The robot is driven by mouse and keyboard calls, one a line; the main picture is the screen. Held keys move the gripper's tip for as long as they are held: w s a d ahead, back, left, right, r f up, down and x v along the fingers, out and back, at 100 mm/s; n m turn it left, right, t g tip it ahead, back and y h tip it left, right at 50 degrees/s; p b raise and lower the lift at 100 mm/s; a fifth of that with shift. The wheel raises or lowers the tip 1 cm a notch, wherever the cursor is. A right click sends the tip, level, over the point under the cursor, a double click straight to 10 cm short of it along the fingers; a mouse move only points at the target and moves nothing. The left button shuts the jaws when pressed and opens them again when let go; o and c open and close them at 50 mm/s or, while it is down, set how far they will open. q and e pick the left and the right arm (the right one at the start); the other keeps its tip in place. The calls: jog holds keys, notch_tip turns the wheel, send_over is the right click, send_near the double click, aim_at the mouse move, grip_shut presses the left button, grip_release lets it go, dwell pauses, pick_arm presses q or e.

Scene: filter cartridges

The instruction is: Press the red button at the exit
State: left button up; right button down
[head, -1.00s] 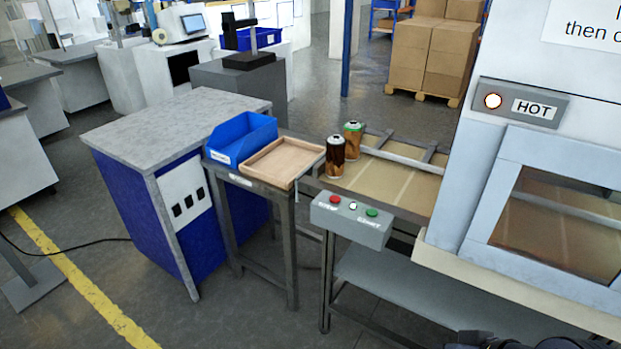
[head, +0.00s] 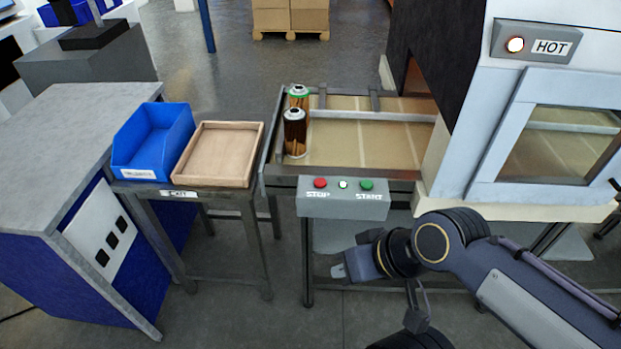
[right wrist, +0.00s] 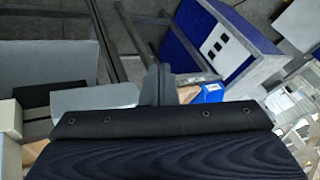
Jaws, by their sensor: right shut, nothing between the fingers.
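The red STOP button (head: 320,183) is on the left of a grey control box (head: 342,204) at the front of the conveyor's exit end. A white button and a green START button (head: 366,185) are to its right. My right gripper (head: 338,271) is shut and empty, below and in front of the box, apart from it. In the right wrist view the shut fingers (right wrist: 157,84) show past the dark wrist housing; the buttons are not clear there. My left gripper is in neither view.
Two cartridges (head: 295,134) stand at the conveyor's (head: 390,146) left end. A wooden tray (head: 262,150) and a blue bin (head: 188,136) sit on a small stand to the left. The oven (head: 470,130) with a lit HOT lamp (head: 515,44) is at right.

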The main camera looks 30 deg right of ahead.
jog(key=shift+s, duration=0.1)
jog(key=w+r+m+p, duration=0.3)
jog(key=w+r+m, duration=0.2)
jog(key=w, duration=0.2)
jog(key=m+t+h+p, duration=0.25)
jog(key=m+p, duration=0.35)
jog(key=m, duration=1.2)
send_over(323, 184)
notch_tip(323, 184, down, 3)
jog(key=shift+d+r+t, duration=0.1)
jog(key=shift+t, duration=0.35)
notch_tip(323, 184, down, 9)
jog(key=b, duration=0.9)
jog(key=shift+r, duration=0.1)
